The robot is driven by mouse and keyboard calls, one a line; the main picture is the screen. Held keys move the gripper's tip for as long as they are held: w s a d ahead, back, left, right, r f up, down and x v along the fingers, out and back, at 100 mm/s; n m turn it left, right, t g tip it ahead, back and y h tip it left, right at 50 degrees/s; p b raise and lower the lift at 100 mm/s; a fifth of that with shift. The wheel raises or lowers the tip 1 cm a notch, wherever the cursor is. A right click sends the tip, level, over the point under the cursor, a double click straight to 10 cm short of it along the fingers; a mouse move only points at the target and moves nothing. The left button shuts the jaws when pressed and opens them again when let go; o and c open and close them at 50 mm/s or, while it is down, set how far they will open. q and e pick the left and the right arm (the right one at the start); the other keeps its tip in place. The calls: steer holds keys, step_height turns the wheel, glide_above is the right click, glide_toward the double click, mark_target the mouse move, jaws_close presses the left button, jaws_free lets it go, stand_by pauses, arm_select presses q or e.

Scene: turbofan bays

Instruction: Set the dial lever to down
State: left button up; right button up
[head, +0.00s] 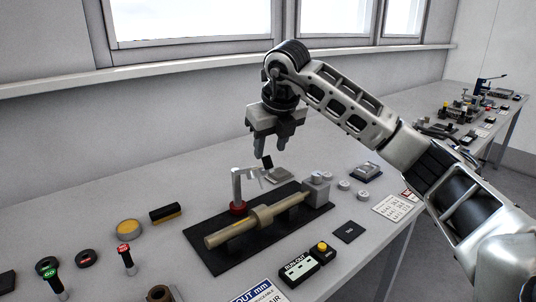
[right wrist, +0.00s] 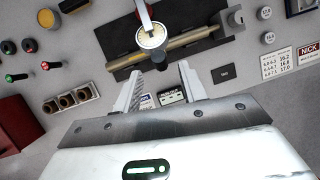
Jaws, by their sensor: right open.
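A dial gauge on a stand stands on a black mat (head: 205,252) at the middle of the bench. Its white post (head: 237,186) rises from a red base (head: 238,208), with a short arm reaching right. In the right wrist view its round pale dial face (right wrist: 151,37) looks toward the camera. A small dark lever (head: 267,161) shows at the top of the gauge, below my fingers; which way it is set I cannot tell. My right gripper (head: 272,146) is open and empty above the gauge, pointing down, apart from it. My left gripper is out of view.
A brass shaft (head: 262,217) lies on supports on the mat, by a grey block (head: 316,188). A run-out display (head: 300,268) with a yellow button is in front. Green (head: 47,268) and red (head: 124,255) knobs stand left. The window wall is behind.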

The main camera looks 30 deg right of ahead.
mark_target(268, 157)
steer(key=x, duration=0.3)
steer(key=shift+w+f, duration=0.15)
steer(key=shift+f, duration=0.1)
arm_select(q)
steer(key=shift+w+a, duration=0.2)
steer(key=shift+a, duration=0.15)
arm_select(e)
steer(key=shift+w+f, duration=0.15)
steer(key=shift+f, duration=0.15)
